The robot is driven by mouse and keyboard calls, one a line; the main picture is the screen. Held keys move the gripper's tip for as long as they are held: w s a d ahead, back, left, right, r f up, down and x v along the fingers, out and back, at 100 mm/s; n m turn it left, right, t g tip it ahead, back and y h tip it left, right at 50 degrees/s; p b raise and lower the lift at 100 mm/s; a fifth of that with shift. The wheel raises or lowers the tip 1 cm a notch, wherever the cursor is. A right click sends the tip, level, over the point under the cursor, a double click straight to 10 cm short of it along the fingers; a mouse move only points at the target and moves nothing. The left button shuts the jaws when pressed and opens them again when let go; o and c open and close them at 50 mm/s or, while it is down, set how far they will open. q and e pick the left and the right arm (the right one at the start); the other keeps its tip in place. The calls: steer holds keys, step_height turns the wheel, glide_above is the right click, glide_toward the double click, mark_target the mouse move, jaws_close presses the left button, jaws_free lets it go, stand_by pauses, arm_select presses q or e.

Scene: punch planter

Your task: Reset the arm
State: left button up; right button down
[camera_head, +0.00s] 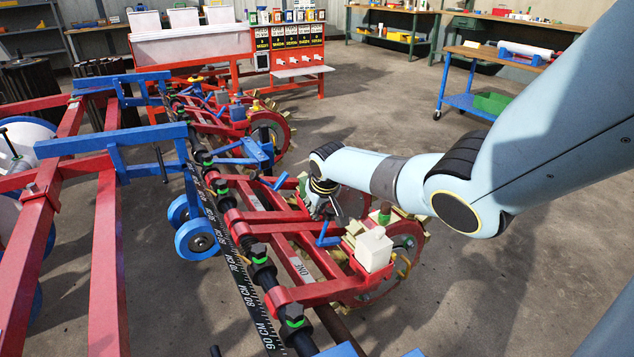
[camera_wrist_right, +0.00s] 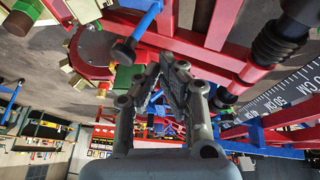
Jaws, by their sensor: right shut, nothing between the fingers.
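My right arm comes in from the right in the head view. Its right gripper (camera_head: 328,208) is low over the red punch planter (camera_head: 320,292), near a blue lever (camera_head: 327,236) and the unit marked "ONE". The wrist view shows the right gripper (camera_wrist_right: 168,68) with its grey fingers closed together and empty. Red planter bars (camera_wrist_right: 195,52) and a blue handle (camera_wrist_right: 140,35) lie close around and beyond the fingers; I cannot tell whether they touch. My left gripper is not in view.
A black ruler bar (camera_head: 240,275) marked in centimetres runs along the planter. A white box (camera_head: 373,249) and a punch wheel (camera_head: 402,250) are right of the gripper. A blue trolley (camera_head: 470,103) stands at the back right. Concrete floor (camera_head: 480,290) is clear at right.

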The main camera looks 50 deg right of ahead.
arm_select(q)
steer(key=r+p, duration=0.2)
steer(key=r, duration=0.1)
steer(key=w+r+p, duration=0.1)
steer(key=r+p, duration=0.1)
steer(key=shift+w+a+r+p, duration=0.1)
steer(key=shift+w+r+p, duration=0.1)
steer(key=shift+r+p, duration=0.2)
arm_select(e)
steer(key=v, duration=1)
steer(key=shift+r, duration=0.15)
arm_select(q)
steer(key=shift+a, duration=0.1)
